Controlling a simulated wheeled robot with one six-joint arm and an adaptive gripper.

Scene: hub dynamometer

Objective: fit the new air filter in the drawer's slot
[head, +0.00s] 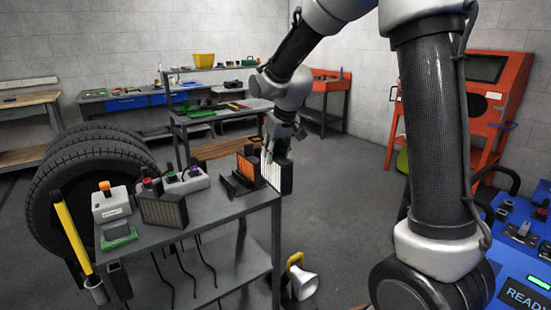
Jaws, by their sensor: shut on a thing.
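My gripper (281,148) is shut on the top of a pale pleated filter panel with a dark frame (278,174). The panel hangs upright at the right end of the grey cart top, close beside an orange panel (246,168) in a dark holder. I cannot tell whether the held panel touches the cart or the holder. A brownish pleated filter in a dark frame (164,211) leans at the cart's front edge. I cannot make out the drawer or its slot in this view.
The grey cart (222,205) also carries switch boxes (186,180), a white box with an orange knob (110,204) and a green item (118,236). Tyres (85,170) stand behind it. A megaphone (303,283) is on the floor. A blue console (520,265) is at right. Open floor lies between.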

